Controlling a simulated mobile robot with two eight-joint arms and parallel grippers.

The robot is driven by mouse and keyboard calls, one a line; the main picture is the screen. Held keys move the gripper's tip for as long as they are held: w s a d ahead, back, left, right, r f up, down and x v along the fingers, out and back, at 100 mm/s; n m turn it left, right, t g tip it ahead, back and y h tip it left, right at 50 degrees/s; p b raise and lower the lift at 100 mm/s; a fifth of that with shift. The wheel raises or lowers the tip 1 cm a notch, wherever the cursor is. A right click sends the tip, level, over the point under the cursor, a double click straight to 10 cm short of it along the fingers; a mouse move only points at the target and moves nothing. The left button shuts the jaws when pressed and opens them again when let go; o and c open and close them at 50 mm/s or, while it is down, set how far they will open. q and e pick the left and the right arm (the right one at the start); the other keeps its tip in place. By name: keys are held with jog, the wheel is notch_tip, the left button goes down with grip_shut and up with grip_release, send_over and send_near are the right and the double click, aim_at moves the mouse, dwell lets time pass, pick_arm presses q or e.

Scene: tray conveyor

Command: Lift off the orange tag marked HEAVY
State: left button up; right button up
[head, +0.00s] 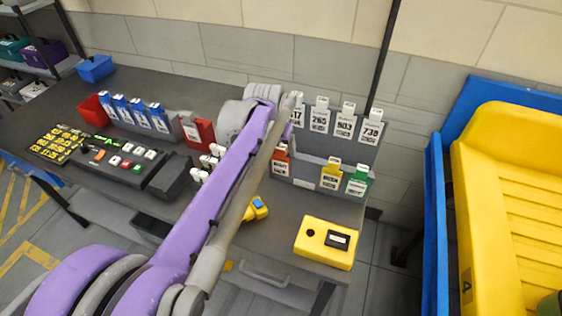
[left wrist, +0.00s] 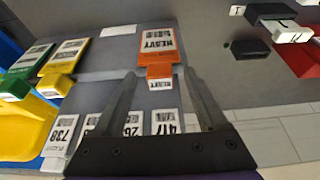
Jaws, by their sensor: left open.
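The orange tag marked HEAVY (left wrist: 159,43) hangs on the grey tag rack (left wrist: 114,61) in the left wrist view, upside down in the picture. Its small orange top tab (left wrist: 159,71) shows between my left fingertips. In the head view the orange tag (head: 281,164) hangs at the left of the lower row, close beside my arm, which hides part of that area. My left gripper (left wrist: 160,76) is open, with one finger on each side of the tab in the picture. I see no contact and cannot tell the depth gap. My right gripper is not in view.
A yellow tag (head: 331,175) and a green tag (head: 357,182) hang right of the orange one. White numbered tags (head: 345,124) hang above. A yellow box (head: 325,243) stands on the counter in front. A red holder (head: 198,131) stands left of my arm.

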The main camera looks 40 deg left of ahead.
pick_arm(q)
grip_shut()
jog(key=shift+r, duration=0.1)
dwell(0.5)
jog(key=shift+r, duration=0.5)
notch_tip(320, 180, up, 6)
jog(key=s+d, duration=0.4)
jog(key=s, duration=0.9)
jog(key=shift+s+d, duration=0.2)
jog(key=shift+s, duration=0.2)
jog(key=shift+p, duration=0.3)
